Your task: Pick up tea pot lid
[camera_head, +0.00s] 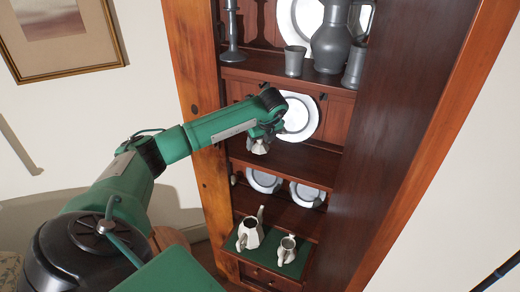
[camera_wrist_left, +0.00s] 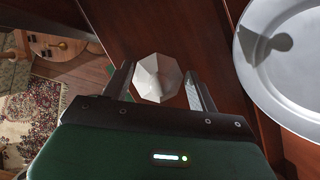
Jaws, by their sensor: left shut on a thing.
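The tea pot lid (camera_wrist_left: 158,78) is a pale, faceted, octagonal piece between the two fingers of my left gripper (camera_wrist_left: 160,88) in the left wrist view. In the head view the lid (camera_head: 258,147) hangs just below my left gripper (camera_head: 262,134), in front of the middle shelf. The gripper is shut on it. A pale faceted tea pot (camera_head: 250,235) stands on the green mat on the lowest shelf, well below the gripper. My right gripper is in neither view.
A smaller pale jug (camera_head: 287,249) stands right of the tea pot on the green mat (camera_head: 299,264). A white plate (camera_head: 299,118) leans behind my gripper, and shows large in the left wrist view (camera_wrist_left: 295,75). Pewter vessels (camera_head: 331,45) stand on the shelf above. Wooden cabinet sides bound the shelves.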

